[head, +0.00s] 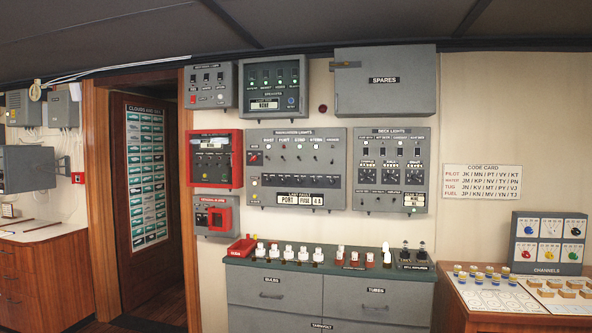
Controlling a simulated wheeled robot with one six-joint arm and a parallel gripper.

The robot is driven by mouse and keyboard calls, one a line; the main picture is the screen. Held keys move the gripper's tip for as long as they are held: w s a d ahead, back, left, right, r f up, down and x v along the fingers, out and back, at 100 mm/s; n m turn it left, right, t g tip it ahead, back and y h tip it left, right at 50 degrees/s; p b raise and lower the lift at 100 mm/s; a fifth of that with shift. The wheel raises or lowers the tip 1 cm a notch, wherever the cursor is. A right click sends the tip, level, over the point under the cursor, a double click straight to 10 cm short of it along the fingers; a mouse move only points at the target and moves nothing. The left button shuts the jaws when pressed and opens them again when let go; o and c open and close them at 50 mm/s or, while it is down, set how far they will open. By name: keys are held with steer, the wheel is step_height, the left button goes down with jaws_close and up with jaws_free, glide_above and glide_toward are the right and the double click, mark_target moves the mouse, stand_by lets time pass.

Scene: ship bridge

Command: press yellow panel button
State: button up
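A small yellowish button (254,181) sits at the lower left of the large grey navigation lights panel (340,160), below a red button (254,157). It is too small to tell its state. I cannot tell from the picture which of these the task names. My gripper is not in view.
Other panels hang around it: deck lights (391,170) to the right and a red-framed box (215,158) to the left. A grey drawer cabinet (274,290) with a green top holding bulbs stands below. A wooden desk (480,322) is at right. An open doorway is left.

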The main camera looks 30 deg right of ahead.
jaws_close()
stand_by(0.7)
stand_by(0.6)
